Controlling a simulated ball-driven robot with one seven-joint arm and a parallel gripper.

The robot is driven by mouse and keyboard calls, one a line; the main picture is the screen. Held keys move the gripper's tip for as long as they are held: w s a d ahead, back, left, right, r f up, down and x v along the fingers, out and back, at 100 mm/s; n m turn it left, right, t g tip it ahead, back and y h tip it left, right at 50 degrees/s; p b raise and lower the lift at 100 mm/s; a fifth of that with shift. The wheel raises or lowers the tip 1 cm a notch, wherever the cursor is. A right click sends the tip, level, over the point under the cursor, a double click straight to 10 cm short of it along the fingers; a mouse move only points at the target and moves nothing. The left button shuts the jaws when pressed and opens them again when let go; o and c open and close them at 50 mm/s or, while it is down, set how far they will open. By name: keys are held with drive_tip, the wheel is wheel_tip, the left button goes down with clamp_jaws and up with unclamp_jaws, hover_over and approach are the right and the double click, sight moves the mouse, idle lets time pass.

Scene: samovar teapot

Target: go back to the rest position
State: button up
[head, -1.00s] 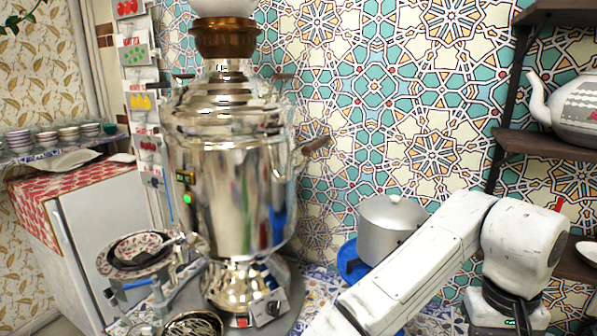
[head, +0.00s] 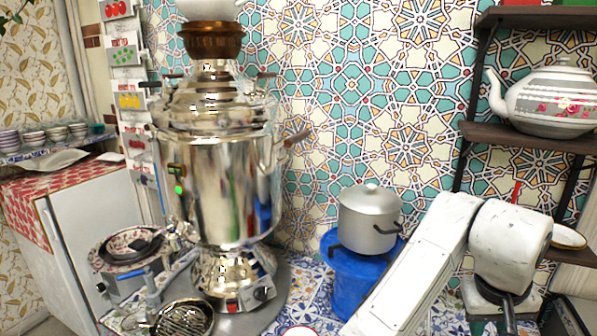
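My white arm (head: 440,255) rises from the bottom edge right of centre and bends at a thick white joint (head: 510,243). Beyond this joint it turns down toward the lower right edge. My gripper's fingers do not show, so I cannot see whether they hold anything. The large silver samovar (head: 218,185) stands on the left of the counter with a brown-orange bowl (head: 211,41) on top. A white teapot with pink flowers (head: 552,102) sits on the upper right shelf.
A lidded grey pot (head: 368,222) stands on a blue stand (head: 352,285) close left of my arm. Dark shelves (head: 530,138) are on the right. Dishes (head: 130,245) and a grate (head: 183,320) lie at the lower left. A red-rimmed round thing (head: 298,331) is at the bottom edge.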

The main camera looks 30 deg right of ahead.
drive_tip(key=w+d+n+t+h, duration=0.2)
drive_tip(key=w+d+t+h, duration=0.1)
drive_tip(key=d+h, duration=0.1)
drive_tip(key=w+a+f+n+t+y, duration=0.1)
drive_tip(key=w+a+f+n+t, duration=0.2)
drive_tip(key=a+f, duration=0.45)
drive_tip(key=s+a+f+n+g+y, duration=0.1)
drive_tip(key=s+a+f+n+y, duration=0.35)
drive_tip(key=a+f, duration=1)
drive_tip(key=s+f+m+g+y+b, duration=0.2)
drive_tip(key=s+f+g+b, duration=0.1)
drive_tip(key=s+f+b, duration=0.5)
drive_tip(key=s+f, duration=0.3)
drive_tip(key=f, duration=0.2)
drive_tip(key=shift+s+a+f+g+b, duration=0.2)
drive_tip(key=shift+s+g+b, duration=0.1)
drive_tip(key=shift+g, duration=0.1)
